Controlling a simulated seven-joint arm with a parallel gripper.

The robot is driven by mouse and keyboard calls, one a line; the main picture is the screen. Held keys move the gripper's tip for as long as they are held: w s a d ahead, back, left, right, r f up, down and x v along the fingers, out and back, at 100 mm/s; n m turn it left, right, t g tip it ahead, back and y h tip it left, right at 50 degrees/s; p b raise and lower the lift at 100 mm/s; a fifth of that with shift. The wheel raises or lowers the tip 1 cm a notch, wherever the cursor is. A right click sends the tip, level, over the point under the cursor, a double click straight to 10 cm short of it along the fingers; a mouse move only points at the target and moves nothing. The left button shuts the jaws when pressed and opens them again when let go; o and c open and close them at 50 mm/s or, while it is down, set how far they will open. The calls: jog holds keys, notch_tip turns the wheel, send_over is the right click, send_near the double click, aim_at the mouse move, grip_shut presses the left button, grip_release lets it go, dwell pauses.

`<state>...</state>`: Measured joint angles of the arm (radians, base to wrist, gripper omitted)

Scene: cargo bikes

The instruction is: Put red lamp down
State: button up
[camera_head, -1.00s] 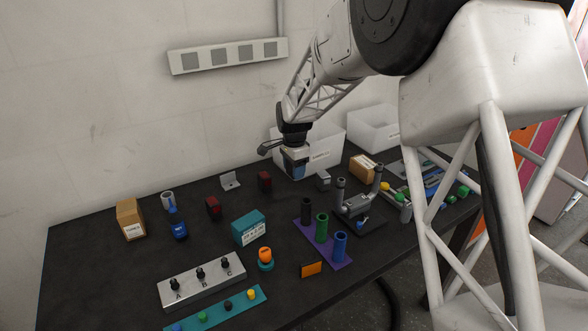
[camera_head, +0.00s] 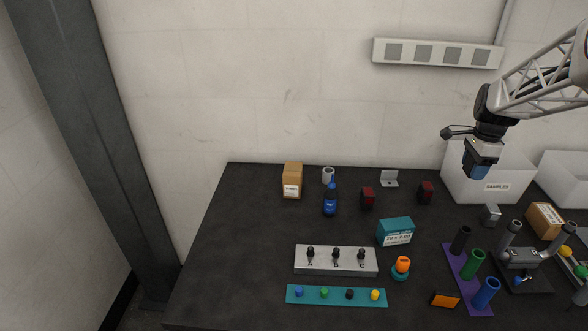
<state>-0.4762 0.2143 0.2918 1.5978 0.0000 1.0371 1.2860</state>
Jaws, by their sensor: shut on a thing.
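Two small red and dark blocks that look like red lamps stand on the black table: one (camera_head: 367,199) right of the blue bottle, the other (camera_head: 426,193) farther right. My gripper (camera_head: 482,174) is at the upper right, in front of the white SAMPLES bin (camera_head: 498,187) and apart from both blocks. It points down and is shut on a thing. A blue patch shows at its lower end; I cannot tell whether this is the held thing or part of the gripper. No red shows there.
A cardboard box (camera_head: 292,181), blue bottle (camera_head: 330,201), teal box (camera_head: 395,231), metal knob panel (camera_head: 335,269), orange-topped item (camera_head: 402,265) and purple tube rack (camera_head: 467,273) stand on the table. A grey bracket (camera_head: 389,179) stands at the back. The table's left part is clear.

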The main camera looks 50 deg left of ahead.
jog(key=shift+s+a+r, duration=0.15)
jog(key=shift+a+r, duration=0.1)
jog(key=shift+r, duration=0.55)
jog(key=s+a, duration=1.5)
jog(key=s, duration=0.3)
jog(key=s+a, duration=1.5)
jog(key=s, duration=0.2)
notch_tip(320, 180, down, 5)
jog(key=shift+d+f, duration=0.15)
jog(key=shift+w, duration=0.15)
send_over(293, 168)
jog(key=shift+f, duration=0.7)
jog(key=shift+f, duration=0.15)
jog(key=shift+f, duration=1.65)
